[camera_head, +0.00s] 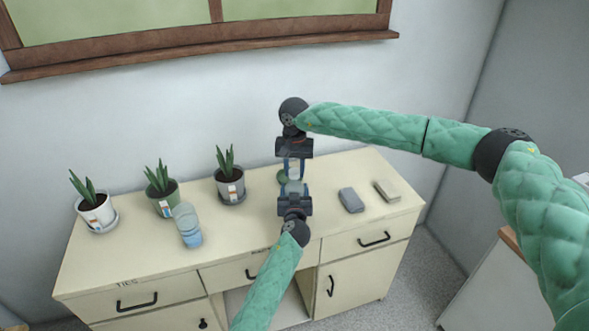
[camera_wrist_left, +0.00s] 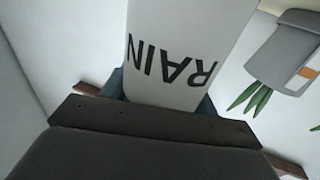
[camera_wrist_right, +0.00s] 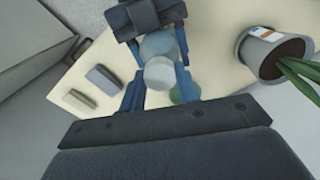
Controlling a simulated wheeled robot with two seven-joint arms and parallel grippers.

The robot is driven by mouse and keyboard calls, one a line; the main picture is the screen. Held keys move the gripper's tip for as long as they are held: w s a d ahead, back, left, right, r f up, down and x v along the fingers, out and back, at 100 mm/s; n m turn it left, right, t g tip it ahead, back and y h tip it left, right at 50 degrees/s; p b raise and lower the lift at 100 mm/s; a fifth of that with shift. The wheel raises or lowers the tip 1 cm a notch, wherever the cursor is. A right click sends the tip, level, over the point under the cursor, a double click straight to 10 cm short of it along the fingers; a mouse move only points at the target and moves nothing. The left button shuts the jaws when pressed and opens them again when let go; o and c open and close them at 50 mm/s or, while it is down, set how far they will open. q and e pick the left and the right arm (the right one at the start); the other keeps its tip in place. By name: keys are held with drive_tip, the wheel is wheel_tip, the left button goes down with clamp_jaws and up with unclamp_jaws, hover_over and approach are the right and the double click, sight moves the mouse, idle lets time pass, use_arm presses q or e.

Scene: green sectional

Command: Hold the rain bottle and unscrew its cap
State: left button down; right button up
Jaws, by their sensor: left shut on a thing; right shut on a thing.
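The rain bottle (camera_head: 294,186) is pale and stands upright above the desk between my grippers. In the left wrist view its white side (camera_wrist_left: 170,25) shows the word RAIN upside down. My left gripper (camera_head: 295,190) comes from the front and is shut on the bottle's body, with blue fingers on either side. My right gripper (camera_head: 294,166) comes from above and is shut on the cap. In the right wrist view the round, pale cap (camera_wrist_right: 158,73) sits between its fingers. The fingers partly hide bottle and cap in the head view.
Three potted plants (camera_head: 230,180) stand along the back left of the desk (camera_head: 130,255). A grey block (camera_head: 351,200) and a beige block (camera_head: 386,190) lie right. A green round thing (camera_head: 282,177) sits behind the bottle.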

sight(294, 171)
drive_tip(key=shift+r, duration=1.1)
drive_tip(key=shift+r, duration=2)
use_arm(q)
drive_tip(key=shift+c, duration=1.6)
unclamp_jaws()
